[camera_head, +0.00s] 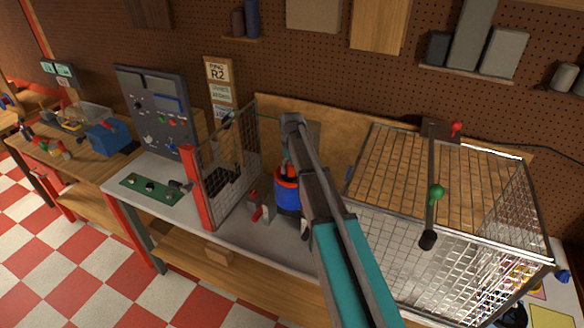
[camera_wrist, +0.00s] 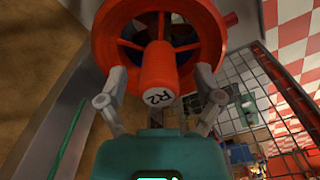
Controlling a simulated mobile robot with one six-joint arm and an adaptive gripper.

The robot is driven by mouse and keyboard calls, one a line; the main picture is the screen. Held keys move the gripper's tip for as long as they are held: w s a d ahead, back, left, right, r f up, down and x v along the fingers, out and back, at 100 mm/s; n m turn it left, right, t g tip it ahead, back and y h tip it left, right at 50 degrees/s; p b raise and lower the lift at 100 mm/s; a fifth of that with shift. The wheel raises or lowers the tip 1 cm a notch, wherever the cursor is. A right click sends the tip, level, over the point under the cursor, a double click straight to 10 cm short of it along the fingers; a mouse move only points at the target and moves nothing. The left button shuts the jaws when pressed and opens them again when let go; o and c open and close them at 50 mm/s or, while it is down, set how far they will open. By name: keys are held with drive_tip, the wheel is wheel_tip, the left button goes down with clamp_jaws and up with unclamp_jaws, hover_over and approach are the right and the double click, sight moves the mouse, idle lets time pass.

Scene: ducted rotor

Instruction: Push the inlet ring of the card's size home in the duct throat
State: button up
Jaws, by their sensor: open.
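The card (camera_head: 216,72) on the back board reads R2. In the wrist view an orange-red ring (camera_wrist: 103,42) with spokes and a central knob (camera_wrist: 158,72) fills the top middle. The knob's end face is marked R2. My gripper (camera_wrist: 162,76) is open, its two fingers apart on either side of the knob. I cannot tell whether they touch the ring behind. In the head view a blue cylinder with a red upper band (camera_head: 288,190) stands on the bench, partly hidden by my arm. How deep the ring sits cannot be told.
A wire mesh panel (camera_head: 232,165) with a red post stands left of the cylinder. A small red-and-grey item (camera_head: 258,206) sits left of the cylinder. A control panel (camera_head: 155,108) stands farther left.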

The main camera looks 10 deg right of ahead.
drive_tip(key=shift+r+p, duration=3.95)
drive_tip(key=shift+r, duration=0.15)
drive_tip(key=s+f+m+b, duration=0.2)
drive_tip(key=s+f+b, duration=0.9)
drive_tip(key=s, duration=0.3)
drive_tip(key=s+f+m+b, duration=0.2)
drive_tip(key=s+f+b, duration=1)
drive_tip(key=s, duration=0.3)
drive_tip(key=shift+a+f+m, duration=0.2)
drive_tip(key=shift+m, duration=0.2)
